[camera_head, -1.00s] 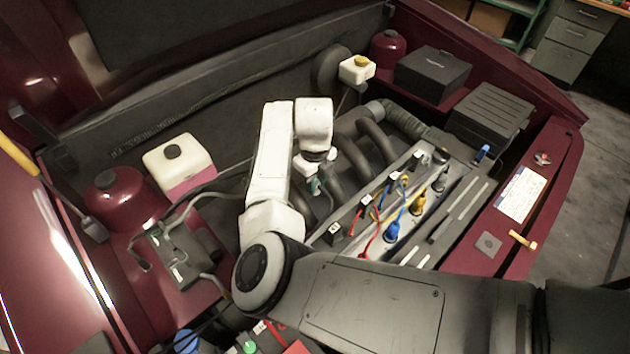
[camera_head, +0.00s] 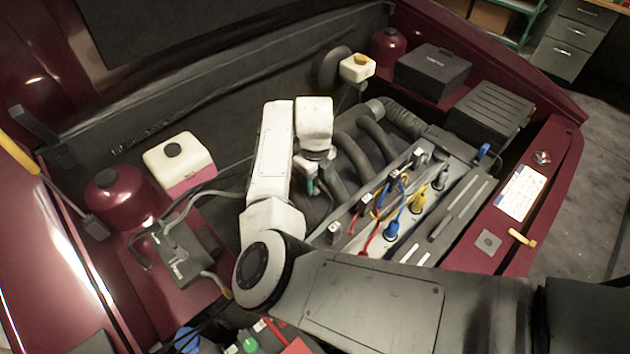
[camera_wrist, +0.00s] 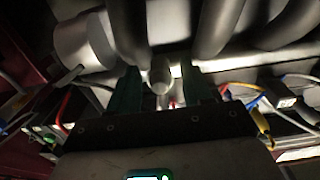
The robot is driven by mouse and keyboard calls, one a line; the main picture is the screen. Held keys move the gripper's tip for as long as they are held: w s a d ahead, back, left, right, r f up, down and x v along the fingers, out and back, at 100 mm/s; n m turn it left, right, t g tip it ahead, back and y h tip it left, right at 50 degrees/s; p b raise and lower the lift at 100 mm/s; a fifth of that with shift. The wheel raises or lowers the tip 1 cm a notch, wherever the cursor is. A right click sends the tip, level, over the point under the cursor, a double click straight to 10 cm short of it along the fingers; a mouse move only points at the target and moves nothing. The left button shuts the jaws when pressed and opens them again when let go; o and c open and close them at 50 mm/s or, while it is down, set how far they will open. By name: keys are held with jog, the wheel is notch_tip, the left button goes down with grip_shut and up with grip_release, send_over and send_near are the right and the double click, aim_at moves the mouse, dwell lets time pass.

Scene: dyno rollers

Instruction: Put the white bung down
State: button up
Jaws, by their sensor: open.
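My gripper (camera_head: 311,184) is low beside the dark hoses in the engine bay, partly hidden by my white wrist in the head view. In the wrist view its two green fingers (camera_wrist: 160,84) stand apart. A pale rounded peg, which looks like the white bung (camera_wrist: 160,72), shows between them, with a gap on each side. I cannot tell what the bung rests on. I cannot make it out in the head view.
Thick dark hoses (camera_head: 376,139) run close to my gripper on the right. The engine top (camera_head: 425,238) carries red, blue and yellow leads. A white and pink reservoir (camera_head: 181,163) stands to the left. A black box (camera_head: 432,72) sits at the back right.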

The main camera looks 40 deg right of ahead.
aim_at(315, 180)
notch_tip(315, 180, up, 12)
jog(key=b, duration=0.1)
jog(key=shift+f, duration=0.15)
dwell(0.6)
